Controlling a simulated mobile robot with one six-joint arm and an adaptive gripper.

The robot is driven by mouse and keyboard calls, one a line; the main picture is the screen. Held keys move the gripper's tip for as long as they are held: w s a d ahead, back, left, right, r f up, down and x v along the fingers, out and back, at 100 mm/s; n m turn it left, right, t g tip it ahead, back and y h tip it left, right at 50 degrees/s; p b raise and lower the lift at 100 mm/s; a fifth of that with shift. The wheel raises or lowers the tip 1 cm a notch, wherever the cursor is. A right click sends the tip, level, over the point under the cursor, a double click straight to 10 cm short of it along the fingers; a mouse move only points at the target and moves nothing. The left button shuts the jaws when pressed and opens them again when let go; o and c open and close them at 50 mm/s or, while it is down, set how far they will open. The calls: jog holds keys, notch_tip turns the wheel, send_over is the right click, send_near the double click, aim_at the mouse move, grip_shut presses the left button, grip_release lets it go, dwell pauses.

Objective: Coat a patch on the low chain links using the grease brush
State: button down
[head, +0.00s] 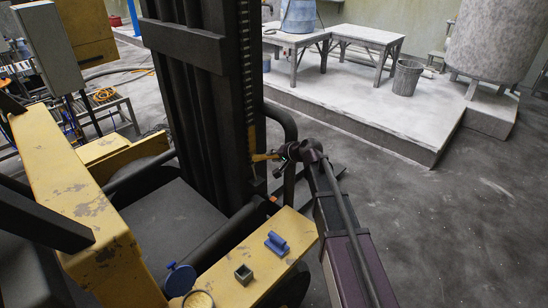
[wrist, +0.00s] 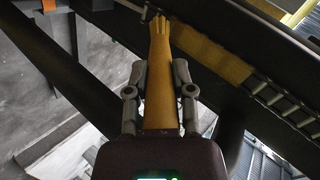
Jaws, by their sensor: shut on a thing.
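My gripper (head: 283,154) is shut on the grease brush (head: 265,157), beside the right edge of the dark mast. In the wrist view the fingers (wrist: 159,80) clasp the brush's tan handle (wrist: 160,95) from both sides. The chain (head: 243,70) runs down the mast's right edge. In the wrist view the chain links (wrist: 285,108) run diagonally, with a tan-yellow stretch (wrist: 212,57) to the right of the bristles. I cannot tell whether the bristles touch the chain.
A black curved bar (head: 291,128) stands near my gripper. Open floor (head: 450,230) lies right.

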jog(key=shift+w+a, duration=0.15)
jog(key=shift+r, duration=0.1)
jog(key=shift+r+p, duration=1.95)
jog(key=shift+p, duration=0.1)
jog(key=shift+f, duration=0.2)
jog(key=shift+f+b, duration=1.85)
jog(key=shift+b, duration=0.25)
jog(key=shift+s+d, duration=0.95)
jog(key=shift+d, duration=0.25)
jog(key=shift+s+d, duration=0.9)
jog(key=shift+d, duration=0.25)
